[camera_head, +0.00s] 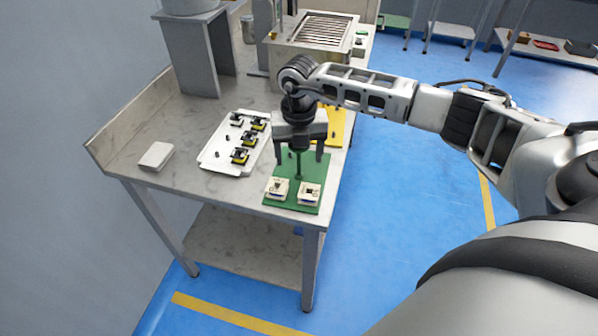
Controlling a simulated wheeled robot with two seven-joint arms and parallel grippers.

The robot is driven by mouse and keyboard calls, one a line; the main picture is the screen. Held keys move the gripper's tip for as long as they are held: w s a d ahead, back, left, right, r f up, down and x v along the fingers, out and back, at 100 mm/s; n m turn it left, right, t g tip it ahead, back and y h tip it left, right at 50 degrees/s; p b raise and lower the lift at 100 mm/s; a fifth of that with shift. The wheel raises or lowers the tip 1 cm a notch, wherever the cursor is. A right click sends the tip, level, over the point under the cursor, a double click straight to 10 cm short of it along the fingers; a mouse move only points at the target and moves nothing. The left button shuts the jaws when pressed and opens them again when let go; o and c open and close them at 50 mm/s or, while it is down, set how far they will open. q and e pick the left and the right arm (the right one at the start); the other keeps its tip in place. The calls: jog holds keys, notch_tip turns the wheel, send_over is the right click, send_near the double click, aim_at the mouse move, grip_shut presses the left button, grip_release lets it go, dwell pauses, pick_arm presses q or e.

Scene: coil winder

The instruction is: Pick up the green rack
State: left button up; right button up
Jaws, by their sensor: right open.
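The green rack (313,172) is a flat green plate with an upright green post (298,165). It lies at the near right corner of the marble-topped table. Two cream square parts, a left one (277,189) and a right one (309,193), sit on its near end. My right gripper (298,158) points down over the rack, with its two fingers spread on either side of the post. I cannot tell whether the fingers touch anything. The gripper and wrist hide the rack's far part. My left gripper is not in view.
A white tray (212,160) with several black-and-yellow parts lies left of the rack. A yellow plate (335,128) lies just behind it. A white block (156,155) sits near the table's left edge. A metal machine (310,45) and a grey stand (192,55) are at the back.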

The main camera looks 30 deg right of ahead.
jog(key=c, duration=1.3)
grip_shut()
jog(key=shift+r, duration=0.15)
